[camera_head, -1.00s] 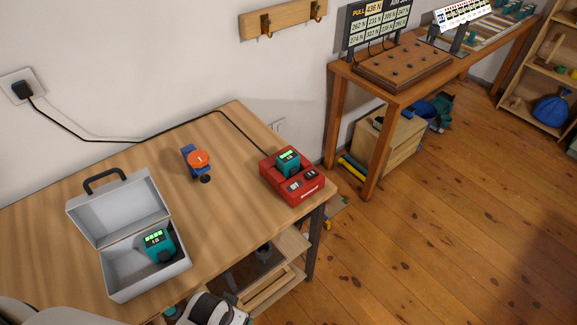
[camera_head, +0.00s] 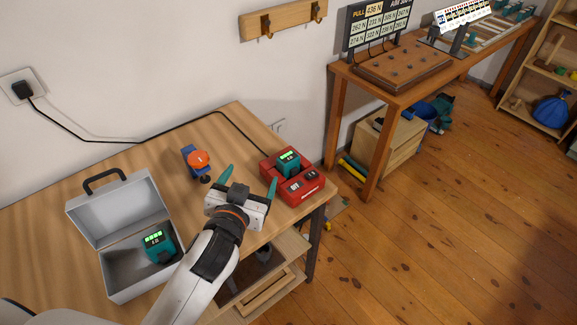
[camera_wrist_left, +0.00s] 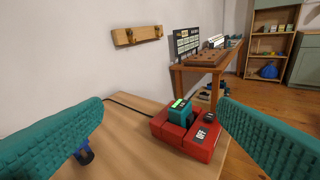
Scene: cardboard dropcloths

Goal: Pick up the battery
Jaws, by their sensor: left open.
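A teal battery (camera_head: 288,162) with a lit green display sits in the red charger (camera_head: 306,188) near the table's right end. In the left wrist view, the battery (camera_wrist_left: 180,111) and the red charger (camera_wrist_left: 198,146) show between the fingers, farther off. A second teal battery (camera_head: 157,245) lies in the open grey case (camera_head: 126,281) at the left. My left gripper (camera_head: 250,176) is open and empty, over the table just left of the charger. Its teal fingers (camera_wrist_left: 165,130) stand wide apart and do not touch the battery. My right gripper is not in view.
A blue and orange object (camera_head: 198,160) stands on the wooden table (camera_head: 150,172) left of my gripper. A black cable (camera_head: 185,129) runs from the wall socket to the charger.

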